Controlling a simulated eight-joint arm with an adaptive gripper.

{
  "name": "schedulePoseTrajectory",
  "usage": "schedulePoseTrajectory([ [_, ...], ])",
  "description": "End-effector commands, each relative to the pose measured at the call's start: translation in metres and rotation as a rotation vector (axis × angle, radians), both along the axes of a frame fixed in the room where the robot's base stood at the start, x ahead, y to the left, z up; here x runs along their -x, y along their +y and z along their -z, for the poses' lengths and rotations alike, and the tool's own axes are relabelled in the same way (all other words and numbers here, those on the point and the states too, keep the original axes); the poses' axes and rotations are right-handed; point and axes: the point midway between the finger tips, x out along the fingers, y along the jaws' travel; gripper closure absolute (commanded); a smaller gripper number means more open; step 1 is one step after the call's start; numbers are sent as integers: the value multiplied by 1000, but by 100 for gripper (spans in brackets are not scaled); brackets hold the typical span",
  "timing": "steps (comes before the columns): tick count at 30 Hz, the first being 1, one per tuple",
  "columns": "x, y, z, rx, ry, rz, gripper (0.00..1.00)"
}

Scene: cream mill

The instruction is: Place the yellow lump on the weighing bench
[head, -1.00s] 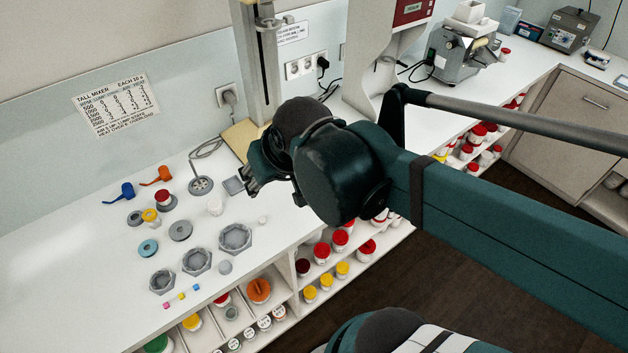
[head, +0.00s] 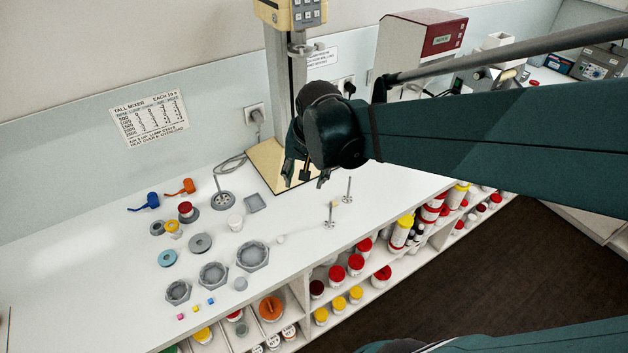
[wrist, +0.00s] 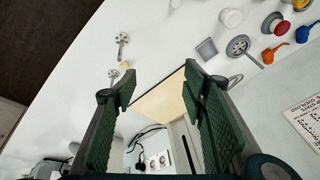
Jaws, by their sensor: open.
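A pale yellow piece (head: 335,203) by two stirrers also shows in the wrist view (wrist: 125,66). I cannot tell which part is the weighing bench.
Hexagonal grey dishes (head: 253,256), lids and jars cover the left bench. The mixer column (head: 280,85) stands behind my gripper on a yellowish plate (head: 266,165). A red-and-white machine (head: 420,45) is farther right. Jars fill shelves below the front edge.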

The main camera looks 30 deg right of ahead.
Motion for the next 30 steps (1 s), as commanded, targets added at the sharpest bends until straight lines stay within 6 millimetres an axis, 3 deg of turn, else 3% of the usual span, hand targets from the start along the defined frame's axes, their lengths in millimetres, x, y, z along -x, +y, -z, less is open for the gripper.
schedulePoseTrajectory([
  [13,-29,-50,36,-77,89,263,57],
  [30,-48,-115,99,-157,202,603,57],
])
